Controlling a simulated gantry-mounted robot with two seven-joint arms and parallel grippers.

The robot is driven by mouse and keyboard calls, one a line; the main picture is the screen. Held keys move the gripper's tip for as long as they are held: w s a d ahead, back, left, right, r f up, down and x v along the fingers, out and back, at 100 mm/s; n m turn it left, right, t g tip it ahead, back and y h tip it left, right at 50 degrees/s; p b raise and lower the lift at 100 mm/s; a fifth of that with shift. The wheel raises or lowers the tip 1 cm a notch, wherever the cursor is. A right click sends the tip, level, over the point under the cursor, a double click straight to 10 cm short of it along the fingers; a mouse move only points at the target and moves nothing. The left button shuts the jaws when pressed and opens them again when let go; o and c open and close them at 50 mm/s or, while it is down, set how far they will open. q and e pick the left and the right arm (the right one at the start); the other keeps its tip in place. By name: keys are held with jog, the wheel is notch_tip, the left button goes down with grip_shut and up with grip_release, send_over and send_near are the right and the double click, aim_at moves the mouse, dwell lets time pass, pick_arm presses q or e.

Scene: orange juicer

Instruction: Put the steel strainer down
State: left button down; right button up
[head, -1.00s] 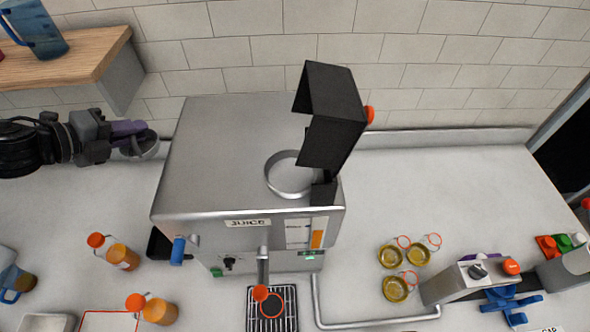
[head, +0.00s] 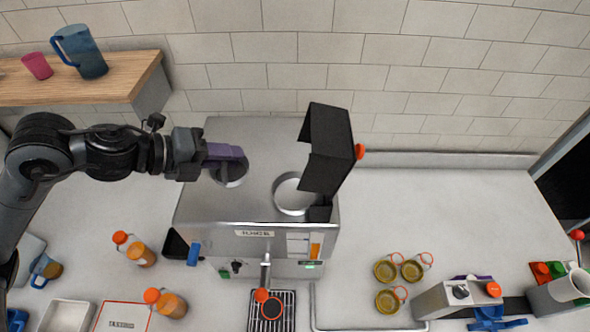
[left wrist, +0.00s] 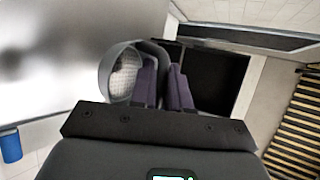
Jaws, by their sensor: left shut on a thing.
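The steel strainer (head: 231,176) is a round grey cup held over the left part of the steel juicer top (head: 245,140). My left gripper (head: 238,152), with purple fingers, is shut on it. In the left wrist view the strainer (left wrist: 118,75) shows its mesh inside and sits at the left of the purple fingers (left wrist: 162,85). Whether it touches the juicer top is unclear. The juicer's round opening (head: 294,194) is to the right of the strainer, beside the raised black cover (head: 327,150). My right gripper is not clearly in view.
A wooden shelf (head: 120,82) with a blue jug (head: 82,50) and a pink cup (head: 37,66) is at upper left. Orange bottles (head: 168,303) stand at front left. Several glass cups (head: 388,300) stand right of the juicer. The counter at back right (head: 430,195) is clear.

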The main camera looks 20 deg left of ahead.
pick_arm(q)
jog(key=w+d+f+p, duration=0.1)
jog(key=d, duration=0.3)
jog(key=w+d+f+p, duration=0.1)
jog(key=w+d+p, duration=0.1)
jog(key=d, duration=0.2)
jog(key=w+d+p, duration=0.1)
jog(key=d, duration=0.2)
jog(key=shift+w+d+f, duration=0.25)
jog(key=shift+d+f, duration=0.15)
jog(key=shift+f, duration=1.55)
jog(key=shift+w+d+f+p, duration=0.1)
jog(key=shift+d+f+p, duration=0.1)
jog(key=shift+f+p, duration=0.25)
jog(key=shift+f, duration=0.1)
jog(key=shift+f, duration=0.1)
jog(key=shift+f+b, duration=0.15)
jog(key=shift+b, duration=0.2)
jog(key=c, duration=1.1)
grip_release()
jog(key=shift+r, duration=0.2)
